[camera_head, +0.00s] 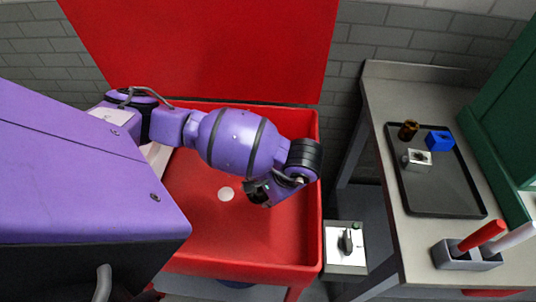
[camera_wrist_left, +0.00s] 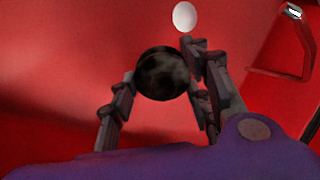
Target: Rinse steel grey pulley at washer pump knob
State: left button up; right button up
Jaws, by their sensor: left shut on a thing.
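My left gripper (camera_head: 260,193) hangs over the red washer basin (camera_head: 205,245). In the left wrist view its fingers (camera_wrist_left: 160,92) are shut on a round, dark, mottled thing, which I take to be the pulley (camera_wrist_left: 162,74). Its steel grey colour hardly shows under the dark patches. The pulley is hidden behind the gripper and wrist in the head view. The washer pump knob (camera_head: 347,242) is a black lever on a pale box to the right of the basin, apart from the gripper. My right gripper is not in view.
A pale round spot (camera_head: 226,194) lies on the basin floor. The basin's red lid (camera_head: 215,45) stands up behind. On the bench at right, a dark tray (camera_head: 440,190) holds brown, blue and silver parts. A grey holder (camera_head: 465,257) bears red and white handles.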

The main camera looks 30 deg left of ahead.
pick_arm(q)
jog(key=a, duration=0.2)
jog(key=s+a, duration=0.1)
jog(key=a, duration=0.1)
jog(key=a+f, duration=0.1)
jog(key=a, duration=0.1)
jog(key=shift+s+a+f, duration=0.1)
jog(key=shift+s+a, duration=0.15)
jog(key=shift+s+a+f, duration=0.15)
jog(key=shift+a, duration=0.55)
jog(key=shift+s+a+f, duration=0.15)
jog(key=shift+s+a, duration=0.05)
jog(key=shift+a, duration=0.5)
jog(key=shift+s+a+f, duration=0.15)
jog(key=shift+a, duration=0.95)
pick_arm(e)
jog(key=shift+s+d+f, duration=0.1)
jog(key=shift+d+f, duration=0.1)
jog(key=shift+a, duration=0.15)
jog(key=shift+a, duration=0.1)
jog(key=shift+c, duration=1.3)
